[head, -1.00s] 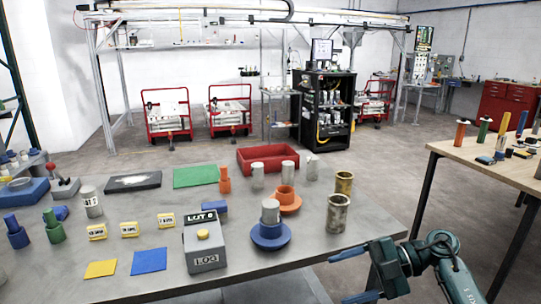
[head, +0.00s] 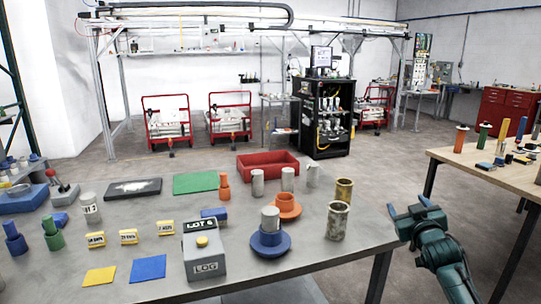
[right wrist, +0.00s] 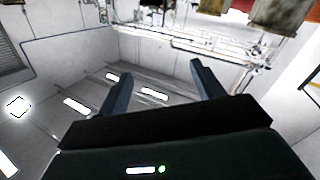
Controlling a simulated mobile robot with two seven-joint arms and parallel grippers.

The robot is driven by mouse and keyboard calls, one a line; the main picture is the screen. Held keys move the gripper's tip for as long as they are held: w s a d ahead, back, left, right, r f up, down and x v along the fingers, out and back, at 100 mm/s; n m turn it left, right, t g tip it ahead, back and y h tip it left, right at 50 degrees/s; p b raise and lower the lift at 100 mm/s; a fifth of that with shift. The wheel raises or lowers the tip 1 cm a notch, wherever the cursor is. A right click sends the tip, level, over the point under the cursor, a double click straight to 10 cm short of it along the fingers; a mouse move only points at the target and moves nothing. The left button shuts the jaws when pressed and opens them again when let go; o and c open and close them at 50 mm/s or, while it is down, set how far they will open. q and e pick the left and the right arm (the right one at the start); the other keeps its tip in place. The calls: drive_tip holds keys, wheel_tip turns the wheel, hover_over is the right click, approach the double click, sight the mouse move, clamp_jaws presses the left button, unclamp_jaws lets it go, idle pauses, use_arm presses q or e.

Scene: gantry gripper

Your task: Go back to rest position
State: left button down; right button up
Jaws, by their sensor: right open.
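My right gripper (head: 408,205) is at the right of the head view, beyond the right edge of the grey table (head: 330,250), over open floor. Its two blue-grey fingers are spread and empty and point up. In the right wrist view the gripper (right wrist: 160,85) shows both fingers apart with nothing between them. Behind them are white walls and bright strip lights. My left gripper is not in either view.
The grey table holds a grey LOT 6 box (head: 205,255), a blue flanged part (head: 270,242), metal cylinders (head: 338,222) and a red tray (head: 268,165). A wooden table (head: 470,160) stands at the right. Floor between the tables is clear.

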drive_tip(key=s+a+f+n+g+y, duration=0.1)
drive_tip(key=s+a+f+g+y, duration=0.1)
drive_tip(key=s+a+f, duration=0.55)
drive_tip(key=s+a+f+g+y, duration=0.15)
drive_tip(key=s+a+f, duration=0.25)
drive_tip(key=s+f, duration=0.65)
drive_tip(key=s+a+f+g, duration=0.1)
drive_tip(key=s+a+f, duration=0.2)
drive_tip(key=s, duration=0.4)
drive_tip(key=s+a+f+g+y, duration=0.1)
drive_tip(key=s+a+f, duration=0.2)
drive_tip(key=s, duration=0.4)
drive_tip(key=s+a+f+g, duration=0.1)
drive_tip(key=s+a+f, duration=0.2)
drive_tip(key=s, duration=0.4)
drive_tip(key=shift+s+a+f+m+g+y, duration=0.2)
drive_tip(key=shift+s+a+m+g+y, duration=0.15)
drive_tip(key=shift+a+m, duration=0.1)
